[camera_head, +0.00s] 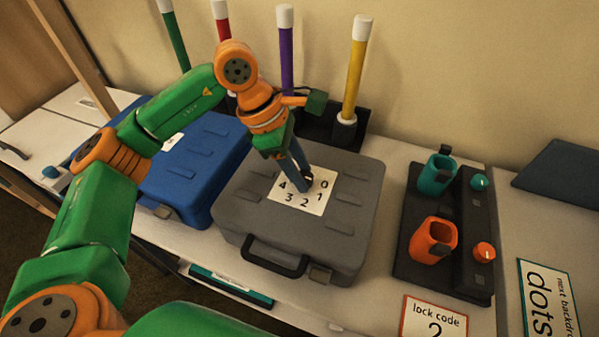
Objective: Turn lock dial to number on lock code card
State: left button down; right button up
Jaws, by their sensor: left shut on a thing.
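A grey case (243,208) lies closed on the table, its black handle toward me. On its lid is a cream dial plate (315,206) with the numbers 0 to 4 around its lower and side edges. My left gripper (303,180) points down at the plate's middle and is shut on the dark lock dial (308,175). The fingers partly hide the dial, so I cannot tell which number it points to. The lock code card (436,318) at the bottom right reads "lock code" and 2, its lower part cut off. My right gripper is out of view.
A blue case (190,172) stands left of the grey one. Several coloured wands (355,75) stand upright behind. A black base (410,215) with teal and orange holders stands at right. A "next backdrop dots" card (547,300) lies farther right.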

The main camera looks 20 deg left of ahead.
pick_arm(q)
jog(key=m+g, duration=0.1)
jog(key=m, duration=0.2)
jog(key=shift+w, duration=0.1)
jog(key=m+g, duration=0.1)
jog(key=m, duration=0.1)
jog(key=shift+m, duration=0.3)
jog(key=m+g, duration=0.1)
jog(key=m, duration=0.2)
jog(key=m+g+y+p, duration=0.1)
jog(key=m, duration=0.1)
jog(key=shift+w+d+f+m, duration=0.1)
jog(key=shift+w+d+m, duration=0.1)
jog(key=shift+m, duration=0.2)
jog(key=shift+c, duration=2.2)
grip_release()
jog(key=p+v, duration=0.2)
jog(key=v, duration=0.5)
jog(key=shift+p, duration=0.35)
